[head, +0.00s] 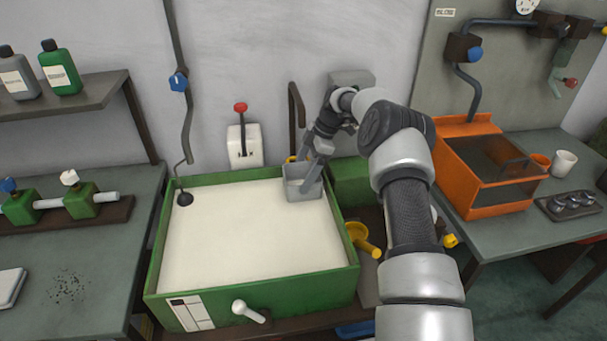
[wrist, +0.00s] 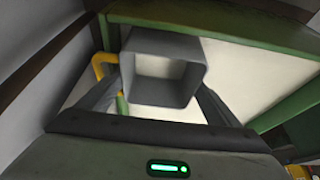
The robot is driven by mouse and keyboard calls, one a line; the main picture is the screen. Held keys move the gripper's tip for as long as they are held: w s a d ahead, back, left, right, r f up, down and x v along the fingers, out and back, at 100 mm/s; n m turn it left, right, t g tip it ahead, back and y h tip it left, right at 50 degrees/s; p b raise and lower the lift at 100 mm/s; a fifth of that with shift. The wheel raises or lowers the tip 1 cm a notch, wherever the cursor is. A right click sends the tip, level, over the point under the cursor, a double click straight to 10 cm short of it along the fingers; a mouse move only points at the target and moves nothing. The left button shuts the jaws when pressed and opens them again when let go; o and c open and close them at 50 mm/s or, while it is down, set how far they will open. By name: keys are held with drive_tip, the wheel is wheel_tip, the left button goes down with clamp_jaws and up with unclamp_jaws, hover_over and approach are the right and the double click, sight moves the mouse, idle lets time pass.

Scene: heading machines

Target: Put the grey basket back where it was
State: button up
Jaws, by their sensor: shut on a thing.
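The grey basket (head: 304,188) is a small square open-topped box at the back right corner of the green-walled tank (head: 262,305). My gripper (head: 312,168) reaches down from above and is shut on the basket. In the wrist view, the basket (wrist: 160,68) sits between the two fingers of my gripper (wrist: 160,100), and its inside looks empty. The pale fill of the tank shows behind it. I cannot tell whether the basket touches the tank's fill or rim.
A yellow funnel-like piece (head: 362,238) sits at the tank's right side. A white box with a red-knobbed lever (head: 243,145) is on the wall behind. An orange bin (head: 470,180) stands on the right bench.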

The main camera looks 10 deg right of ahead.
drive_tip(key=shift+s+f, duration=0.1)
drive_tip(key=shift+f, duration=0.25)
drive_tip(key=shift+f, duration=0.2)
drive_tip(key=o, duration=0.8)
drive_tip(key=shift+o, duration=0.2)
drive_tip(key=v, duration=1.2)
drive_tip(key=shift+r, duration=0.2)
